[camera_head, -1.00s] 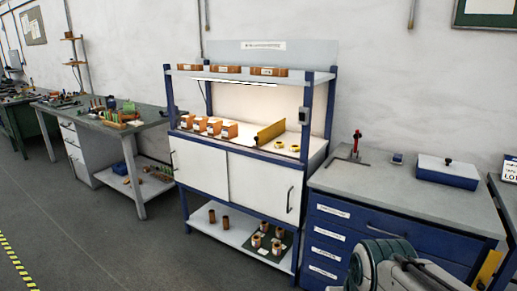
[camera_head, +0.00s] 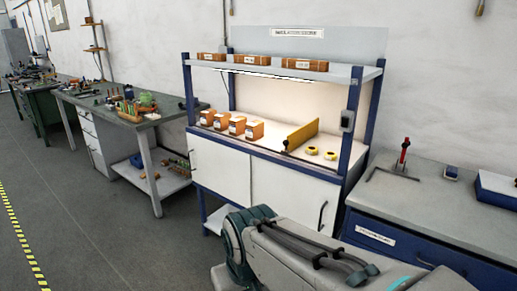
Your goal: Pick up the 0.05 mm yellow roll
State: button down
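Two small yellow rolls lie on the lit worktop of the blue-framed workstation, right of a yellow divider. The left roll (camera_head: 312,151) and the right roll (camera_head: 330,155) lie side by side, close together. Their thickness labels are too small to read, so I cannot tell which is 0.05 mm. My arm shows at the bottom centre, in front of the cabinet. My gripper is not in view.
A yellow upright divider (camera_head: 302,134) separates the rolls from several orange-brown boxes (camera_head: 237,126). An upper shelf (camera_head: 276,68) with boxes hangs over the worktop. A blue drawer bench (camera_head: 421,200) stands at the right. Floor is free at the left.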

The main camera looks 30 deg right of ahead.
aim_at(329, 156)
jog(key=z, duration=0.25)
jog(key=i, duration=1)
jog(key=z, duration=1.2)
jog(key=i, duration=0.9)
jog(key=z, duration=0.15)
